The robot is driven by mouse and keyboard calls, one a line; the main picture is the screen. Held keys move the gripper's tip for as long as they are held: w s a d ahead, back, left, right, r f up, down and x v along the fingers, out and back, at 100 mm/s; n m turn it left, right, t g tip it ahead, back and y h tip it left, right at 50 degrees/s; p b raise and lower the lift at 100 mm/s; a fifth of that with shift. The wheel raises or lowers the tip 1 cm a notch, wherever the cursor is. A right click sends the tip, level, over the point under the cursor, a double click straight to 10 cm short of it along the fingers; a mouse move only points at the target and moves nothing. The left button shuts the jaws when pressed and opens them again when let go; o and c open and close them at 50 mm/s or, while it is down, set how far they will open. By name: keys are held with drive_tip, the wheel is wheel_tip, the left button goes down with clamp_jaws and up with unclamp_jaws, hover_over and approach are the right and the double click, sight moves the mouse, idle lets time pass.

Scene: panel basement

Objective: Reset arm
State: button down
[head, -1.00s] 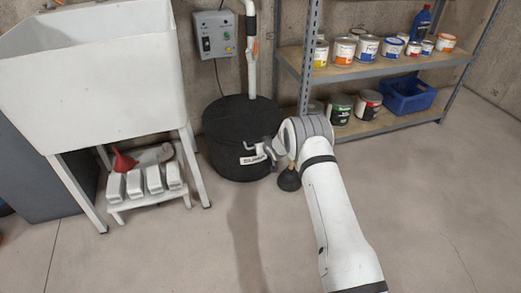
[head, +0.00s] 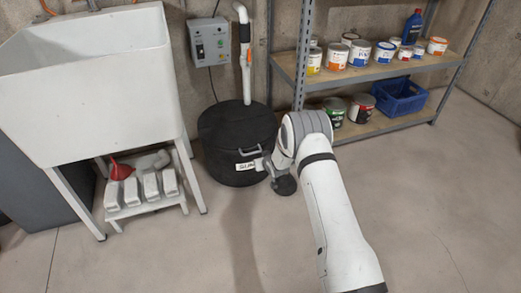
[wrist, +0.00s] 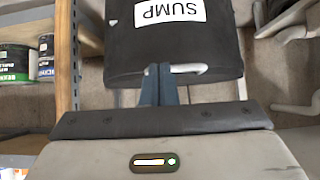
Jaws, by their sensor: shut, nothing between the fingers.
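My gripper (wrist: 157,70) shows in the wrist view with its two blue-grey fingers together and nothing between them. Its tips lie over the lower edge of the black sump (wrist: 215,50), near a pale handle (wrist: 189,68). I cannot tell whether they touch it. The white SUMP label (wrist: 170,10) appears upside down there. In the head view, my arm reaches from the lower right to the front of the black round sump (head: 235,125). The wrist end (head: 265,163) is beside the sump's label, and the fingertips are hard to make out.
A metal shelf (head: 350,78) with paint cans and a blue crate (head: 398,100) is behind right. The floor (head: 440,200) at right is clear.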

drive_tip(key=s+d+f, duration=0.2)
drive_tip(key=s, duration=0.2)
drive_tip(key=s+d+r+m+g+h+p, duration=0.1)
drive_tip(key=s+d+r+p, duration=0.4)
drive_tip(key=r, duration=1)
drive_tip(key=s+d+r+m+g+h+p, duration=0.1)
drive_tip(key=d+r+p, duration=0.35)
drive_tip(key=r, duration=1.05)
drive_tip(key=s+d+r+m+g+h+p, duration=0.1)
drive_tip(key=s+d+r+h+p, duration=0.2)
drive_tip(key=r+p, duration=0.75)
drive_tip(key=s+d+r+m+g+p, duration=0.1)
drive_tip(key=s+d+r+p, duration=0.2)
drive_tip(key=s+r, duration=0.7)
drive_tip(key=s+d+r+g+p, duration=0.1)
drive_tip(key=s+d+r+p, duration=0.2)
drive_tip(key=s+r, duration=0.7)
drive_tip(key=s+d+r+m+g+p, duration=0.1)
drive_tip(key=s+r+p, duration=0.5)
drive_tip(key=s+r, duration=0.5)
drive_tip(key=s, duration=0.3)
drive_tip(key=shift+d+r+g+y, duration=0.2)
drive_tip(key=shift+d+g+y, duration=0.1)
drive_tip(key=shift+g, duration=0.1)
